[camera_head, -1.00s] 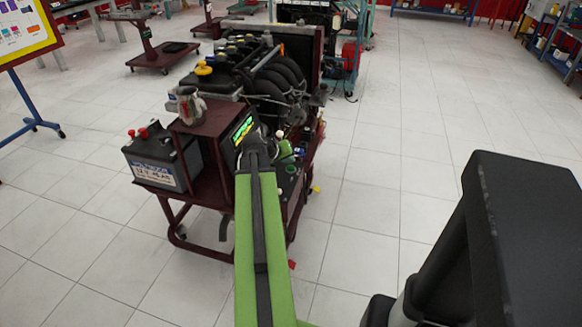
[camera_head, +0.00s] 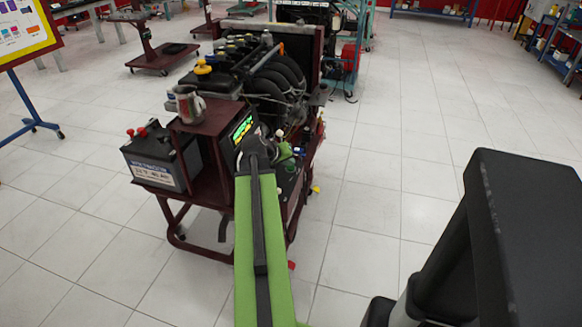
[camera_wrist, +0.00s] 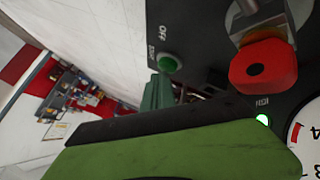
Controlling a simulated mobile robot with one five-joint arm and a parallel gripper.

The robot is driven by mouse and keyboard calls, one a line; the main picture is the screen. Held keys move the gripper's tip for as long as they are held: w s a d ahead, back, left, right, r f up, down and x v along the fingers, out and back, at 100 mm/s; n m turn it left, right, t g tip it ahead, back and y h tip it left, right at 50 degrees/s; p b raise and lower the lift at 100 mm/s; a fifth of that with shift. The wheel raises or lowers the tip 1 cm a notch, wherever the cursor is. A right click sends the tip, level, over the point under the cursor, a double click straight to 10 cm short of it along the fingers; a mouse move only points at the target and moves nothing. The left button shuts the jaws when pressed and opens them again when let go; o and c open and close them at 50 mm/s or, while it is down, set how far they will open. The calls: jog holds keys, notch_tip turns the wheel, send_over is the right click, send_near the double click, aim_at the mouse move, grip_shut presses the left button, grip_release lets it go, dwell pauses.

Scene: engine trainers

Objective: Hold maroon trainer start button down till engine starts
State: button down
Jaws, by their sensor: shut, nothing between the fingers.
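The maroon trainer (camera_head: 207,197) stands left of centre in the head view, with a black engine on top and a lit yellow-green display (camera_head: 243,128). A round green button (camera_wrist: 168,64) sits there beside white lettering that includes OFF. A red block with a dark hole (camera_wrist: 264,68) is to its right. My gripper (camera_head: 283,151) is shut and empty at the trainer's panel side. In the wrist view, a green tip lies just below the button. I cannot tell whether it touches or presses the button.
A black battery (camera_head: 155,160) with red terminals and a metal mug (camera_head: 188,104) sit on the trainer's near side. A small lit green lamp (camera_wrist: 263,120) and part of a white gauge (camera_wrist: 304,135) show by my arm. Tiled floor is free at the right.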

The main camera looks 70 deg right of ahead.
aim_at(289, 168)
jog(key=shift+a+f+b, duration=0.15)
jog(key=shift+f+b, duration=0.3)
jog(key=shift+f, duration=0.05)
dwell(1.2)
dwell(1.2)
jog(key=shift+r+p, duration=1.05)
jog(key=shift+r, duration=0.1)
notch_tip(289, 168, up, 5)
jog(key=p, duration=0.5)
